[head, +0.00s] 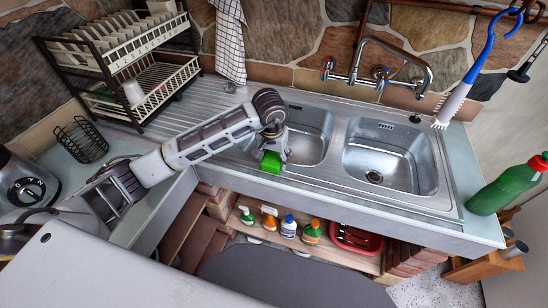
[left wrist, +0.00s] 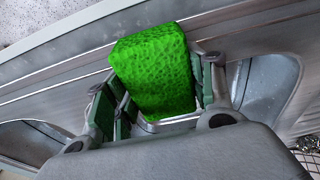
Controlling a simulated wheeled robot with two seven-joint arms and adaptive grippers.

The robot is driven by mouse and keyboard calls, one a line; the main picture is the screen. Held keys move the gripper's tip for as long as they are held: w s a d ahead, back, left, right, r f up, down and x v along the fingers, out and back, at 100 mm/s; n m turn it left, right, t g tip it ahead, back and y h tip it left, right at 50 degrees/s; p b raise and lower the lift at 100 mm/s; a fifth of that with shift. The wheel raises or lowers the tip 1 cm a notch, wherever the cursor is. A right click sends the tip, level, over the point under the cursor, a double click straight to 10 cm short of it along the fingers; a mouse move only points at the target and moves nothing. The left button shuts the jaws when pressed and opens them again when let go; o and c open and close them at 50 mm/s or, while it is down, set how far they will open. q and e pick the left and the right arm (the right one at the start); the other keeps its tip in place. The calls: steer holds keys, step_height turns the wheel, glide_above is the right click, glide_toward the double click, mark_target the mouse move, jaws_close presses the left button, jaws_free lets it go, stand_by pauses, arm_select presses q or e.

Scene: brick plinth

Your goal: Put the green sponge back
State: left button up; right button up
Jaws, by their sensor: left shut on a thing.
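The green sponge (head: 271,163) is a bright green block. My left gripper (head: 273,152) is shut on it, over the front rim of the left sink basin (head: 312,122). In the left wrist view the sponge (left wrist: 155,72) sits between the two fingers of my left gripper (left wrist: 165,88) and sticks out beyond them. I cannot tell whether it touches the rim. A black wire basket (head: 82,140) stands on the counter at the left; it looks empty. My right gripper is not in view.
A two-tier dish rack (head: 118,62) stands at the back left. The tap (head: 378,68) reaches over the basins, and a blue-handled brush (head: 470,80) hangs at the right. A green bottle (head: 508,185) stands at the right end. Several bottles stand on the shelf below.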

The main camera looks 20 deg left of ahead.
mark_target(273, 159)
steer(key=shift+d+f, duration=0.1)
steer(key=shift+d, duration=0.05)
arm_select(q)
steer(key=o, duration=1)
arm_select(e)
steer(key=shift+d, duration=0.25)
arm_select(q)
steer(key=shift+r, duration=0.1)
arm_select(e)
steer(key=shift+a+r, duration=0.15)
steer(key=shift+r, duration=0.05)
arm_select(q)
steer(key=shift+r+p, duration=0.35)
steer(key=shift+p, duration=0.2)
steer(key=shift+r, duration=0.25)
steer(key=r, duration=0.3)
steer(key=s+r, duration=0.1)
steer(key=r, duration=0.5)
steer(key=shift+s+r+b, duration=0.1)
steer(key=shift+s+b, duration=0.1)
steer(key=shift+b, duration=0.2)
steer(key=shift+s+r, duration=0.2)
steer(key=shift+r, duration=0.9)
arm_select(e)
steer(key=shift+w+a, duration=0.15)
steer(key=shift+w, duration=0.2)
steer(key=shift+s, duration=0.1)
